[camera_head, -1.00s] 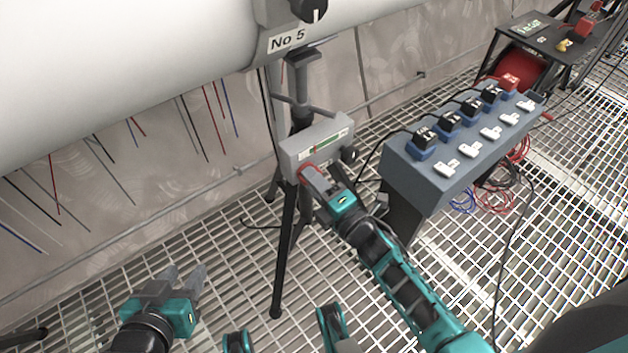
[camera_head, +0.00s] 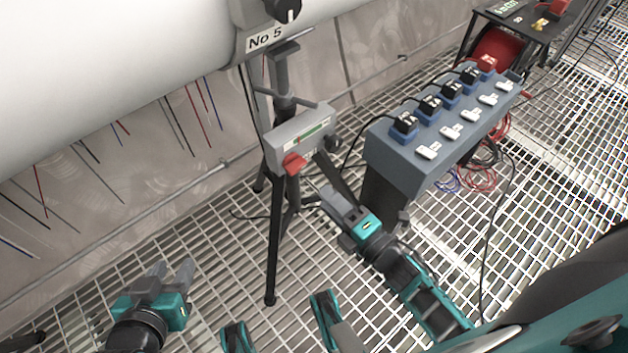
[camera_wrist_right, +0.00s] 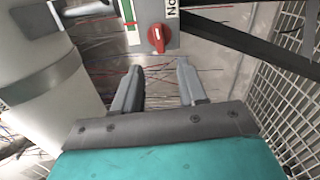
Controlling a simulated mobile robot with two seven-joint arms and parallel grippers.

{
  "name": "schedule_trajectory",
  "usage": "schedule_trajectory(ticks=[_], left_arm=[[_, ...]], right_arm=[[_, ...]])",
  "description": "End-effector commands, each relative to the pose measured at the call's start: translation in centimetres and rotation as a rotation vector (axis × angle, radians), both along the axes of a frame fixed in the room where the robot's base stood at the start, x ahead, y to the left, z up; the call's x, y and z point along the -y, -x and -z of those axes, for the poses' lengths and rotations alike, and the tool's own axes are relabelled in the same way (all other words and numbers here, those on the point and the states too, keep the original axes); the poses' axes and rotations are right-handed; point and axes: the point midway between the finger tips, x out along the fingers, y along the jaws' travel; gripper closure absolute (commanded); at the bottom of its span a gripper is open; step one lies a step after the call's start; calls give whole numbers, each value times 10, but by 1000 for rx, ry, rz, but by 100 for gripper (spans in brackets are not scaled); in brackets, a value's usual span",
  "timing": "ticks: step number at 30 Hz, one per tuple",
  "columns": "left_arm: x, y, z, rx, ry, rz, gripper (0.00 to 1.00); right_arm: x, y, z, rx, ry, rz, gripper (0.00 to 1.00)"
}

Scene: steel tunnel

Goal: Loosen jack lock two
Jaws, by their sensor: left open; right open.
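A tripod jack stands under the white pipe and carries a grey box (camera_head: 318,122) with a green-and-white scale. A red knob (camera_head: 294,163) is on the box's front lower face; it shows upright in the right wrist view (camera_wrist_right: 157,38). A dark round knob (camera_head: 332,143) is on the box's right side. My right gripper (camera_head: 327,198) is open and empty, below and right of the red knob. In the right wrist view (camera_wrist_right: 158,67), the knob lies beyond the fingertips, not touching. My left gripper (camera_head: 170,270) is open and empty at lower left.
The white pipe (camera_head: 120,70) with a "No 5" bracket (camera_head: 263,38) runs above. A grey-blue socket box (camera_head: 400,160) with several plugs and cables stands to the right. A cable reel (camera_head: 495,55) is farther back. The grating floor (camera_head: 210,240) between the left gripper and tripod is clear.

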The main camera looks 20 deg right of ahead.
Motion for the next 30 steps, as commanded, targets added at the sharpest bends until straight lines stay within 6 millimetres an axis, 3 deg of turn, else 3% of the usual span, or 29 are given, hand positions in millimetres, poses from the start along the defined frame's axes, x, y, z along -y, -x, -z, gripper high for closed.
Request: schedule_trajectory(ticks=[3, 9, 25, 30], left_arm=[[-1, 1, -3, 3, -2, -1, 57], [-2, 2, -1, -2, -5, 1, 57], [-2, 3, 0, -5, -5, 1, 57], [-1, 3, 0, -5, -5, 1, 57]], right_arm=[[6, 16, 0, -1, 1, 1, 58], [10, 26, -1, 1, 0, 1, 58], [10, 26, 0, -1, -3, 2, 58], [16, 19, -7, -82, -138, 66, 58]])
